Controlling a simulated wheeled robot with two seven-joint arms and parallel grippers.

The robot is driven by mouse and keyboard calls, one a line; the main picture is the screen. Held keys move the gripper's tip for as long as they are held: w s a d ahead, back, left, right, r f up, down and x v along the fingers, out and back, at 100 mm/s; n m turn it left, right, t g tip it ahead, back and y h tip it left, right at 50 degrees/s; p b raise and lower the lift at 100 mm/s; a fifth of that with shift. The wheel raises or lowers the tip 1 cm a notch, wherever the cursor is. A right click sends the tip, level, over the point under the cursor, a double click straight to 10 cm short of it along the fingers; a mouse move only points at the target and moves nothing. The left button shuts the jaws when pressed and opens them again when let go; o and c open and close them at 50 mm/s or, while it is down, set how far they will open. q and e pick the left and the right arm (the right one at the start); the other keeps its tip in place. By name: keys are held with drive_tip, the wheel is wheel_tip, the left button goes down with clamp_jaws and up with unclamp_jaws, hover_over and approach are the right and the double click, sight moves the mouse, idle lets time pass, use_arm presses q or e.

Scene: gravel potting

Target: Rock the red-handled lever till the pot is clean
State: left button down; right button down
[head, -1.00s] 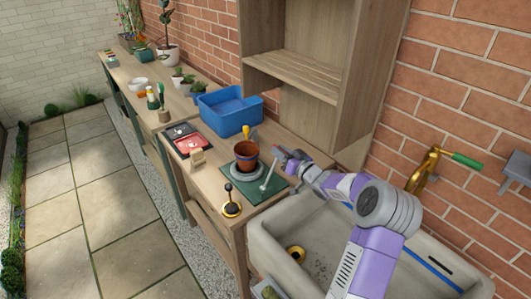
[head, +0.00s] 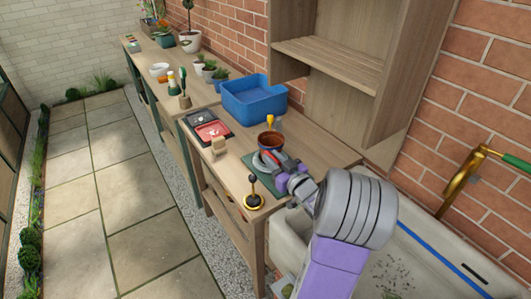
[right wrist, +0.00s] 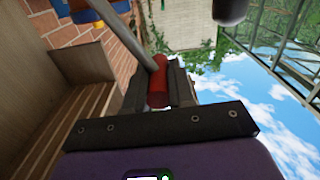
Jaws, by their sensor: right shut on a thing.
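The terracotta pot (head: 269,141) stands upright on a grey round base over a green mat (head: 250,162) on the bench. Its inside is dark, and I cannot tell how clean it is. My right gripper (head: 272,163) is close in front of the pot, low over the mat. In the right wrist view its jaws are shut on the red handle (right wrist: 158,82) of the lever, and the lever's grey rod (right wrist: 142,40) runs up from it. In the head view the gripper hides most of the lever. My left gripper is not in view.
A red-and-black tray (head: 212,131) and a small wooden block (head: 218,146) lie left of the pot. A blue bin (head: 254,105) is behind. The sink with a brass tap (head: 459,182) is right.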

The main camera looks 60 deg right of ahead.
drive_tip(key=shift+w+a+f+b, duration=0.35)
drive_tip(key=shift+a+f, duration=0.2)
drive_tip(key=shift+a, duration=0.2)
drive_tip(key=shift+w+a+f+b, duration=0.2)
drive_tip(key=shift+a+f+b, duration=0.3)
drive_tip(key=shift+a, duration=0.25)
drive_tip(key=c, duration=1)
unclamp_jaws()
drive_tip(key=shift+o, duration=0.2)
drive_tip(key=shift+d, duration=0.1)
drive_tip(key=shift+s, duration=0.1)
drive_tip(key=p+v, duration=0.1)
drive_tip(key=v, duration=0.6)
drive_tip(key=shift+s, duration=0.2)
drive_tip(key=shift+c, duration=0.2)
